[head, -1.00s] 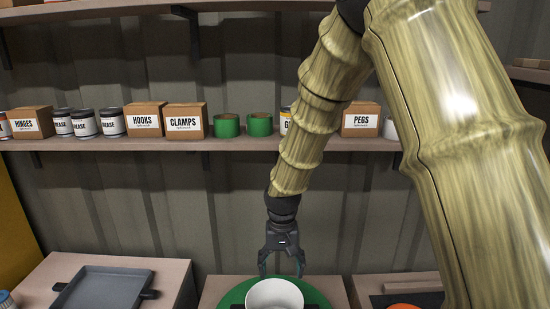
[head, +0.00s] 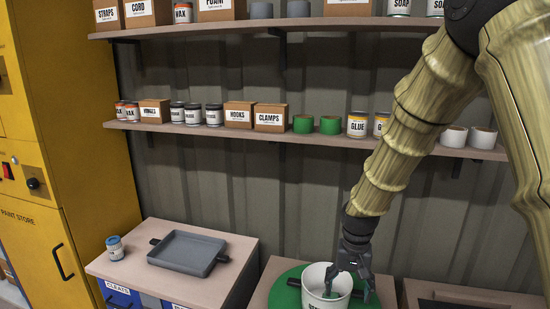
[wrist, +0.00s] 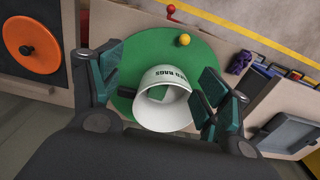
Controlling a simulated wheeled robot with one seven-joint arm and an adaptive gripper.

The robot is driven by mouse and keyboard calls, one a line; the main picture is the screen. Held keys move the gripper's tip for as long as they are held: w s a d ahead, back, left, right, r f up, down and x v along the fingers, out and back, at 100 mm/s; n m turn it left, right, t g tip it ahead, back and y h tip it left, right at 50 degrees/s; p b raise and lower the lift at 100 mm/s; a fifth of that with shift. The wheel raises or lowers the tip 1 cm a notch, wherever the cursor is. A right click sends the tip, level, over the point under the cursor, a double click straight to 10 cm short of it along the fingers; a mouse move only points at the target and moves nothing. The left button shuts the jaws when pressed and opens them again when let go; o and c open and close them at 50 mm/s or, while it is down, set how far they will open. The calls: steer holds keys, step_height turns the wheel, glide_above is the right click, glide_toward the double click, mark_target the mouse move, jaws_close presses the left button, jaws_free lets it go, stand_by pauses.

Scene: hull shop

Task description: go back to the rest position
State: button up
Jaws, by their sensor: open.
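My gripper (head: 348,290) hangs from the arm at the lower right of the head view, fingers pointing down and apart. It overlaps a white bucket (head: 312,299) at the bottom edge. In the wrist view the bucket (wrist: 165,108) shows between the open fingers (wrist: 160,72), with dark lettering ending in "RAGS" on its side. I cannot tell whether the fingers touch it. The bucket stands on a round green disc (head: 282,294), also in the wrist view (wrist: 150,45). No held object is visible.
Shelves (head: 215,128) with boxes and cans line the wall behind. A yellow cabinet (head: 75,130) stands at the left. A yellow ball (wrist: 184,40) sits on the disc.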

steer(key=s+d+f+n, duration=0.1)
steer(key=s+f, duration=0.6)
steer(key=f, duration=0.5)
steer(key=s+f, duration=0.7)
steer(key=f, duration=0.5)
steer(key=s+d+f+n, duration=0.1)
steer(key=s+f, duration=0.4)
steer(key=s, duration=0.5)
steer(key=s+d+f, duration=0.1)
steer(key=s+f, duration=0.4)
steer(key=s, duration=0.6)
steer(key=shift+d+n, duration=0.2)
steer(key=shift+n, duration=0.2)
steer(key=shift+s, duration=0.1)
